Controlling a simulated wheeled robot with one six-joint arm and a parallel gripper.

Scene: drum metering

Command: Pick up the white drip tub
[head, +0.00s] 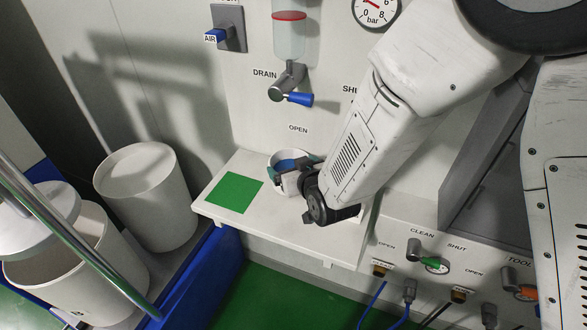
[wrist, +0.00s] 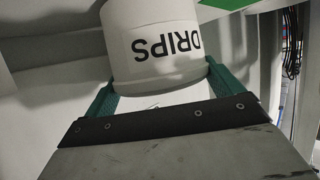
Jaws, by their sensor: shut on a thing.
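The white drip tub (head: 279,158) stands at the shelf in the head view, just right of a green square. It is round, and its inside looks blue. In the wrist view the tub (wrist: 150,45) shows the word DRIPS upside down. My gripper (head: 292,178) is at the tub, with its green fingers on either side. In the wrist view the gripper (wrist: 160,88) is shut on the tub's sides. I cannot tell whether the tub's base touches the shelf.
The white shelf (head: 208,209) carries the green square (head: 234,192). Above are a drain valve with a blue handle (head: 298,99) and a sight glass (head: 289,37). White drums (head: 146,190) stand at left in a blue-edged bay. Labelled taps (head: 432,264) and hoses are at lower right.

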